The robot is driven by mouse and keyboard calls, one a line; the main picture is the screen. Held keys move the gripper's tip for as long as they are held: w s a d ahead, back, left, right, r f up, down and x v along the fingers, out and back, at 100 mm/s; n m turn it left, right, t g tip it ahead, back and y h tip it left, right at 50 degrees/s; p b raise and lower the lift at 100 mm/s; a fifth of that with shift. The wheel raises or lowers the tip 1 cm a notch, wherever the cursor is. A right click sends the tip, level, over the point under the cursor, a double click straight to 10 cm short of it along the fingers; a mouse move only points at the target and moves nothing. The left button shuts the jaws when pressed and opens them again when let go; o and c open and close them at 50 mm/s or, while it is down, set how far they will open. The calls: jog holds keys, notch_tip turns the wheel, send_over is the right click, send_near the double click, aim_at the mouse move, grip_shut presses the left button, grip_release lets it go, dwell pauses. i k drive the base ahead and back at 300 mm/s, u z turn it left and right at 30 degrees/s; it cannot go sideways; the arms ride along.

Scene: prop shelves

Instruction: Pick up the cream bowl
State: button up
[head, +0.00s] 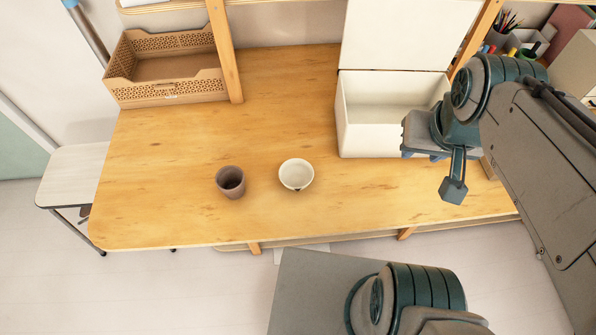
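The cream bowl (296,174) stands upright on the wooden table, a little right of its middle, and looks empty apart from a small dark mark at its near rim. A brown cup (231,181) stands to its left with a gap between them. My gripper (427,150) is at the right, in front of the white box and well to the right of the bowl, not touching it. Its fingers are seen from above and partly hidden, so I cannot tell whether they are open or shut.
An open white lidded box (353,142) stands at the back right of the wooden table (170,210). A perforated tan basket (170,90) and a wooden post (226,60) are at the back left. The tabletop around the bowl is clear on its right and front.

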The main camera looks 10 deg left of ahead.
aim_at(296, 174)
jog(key=u, duration=1.15)
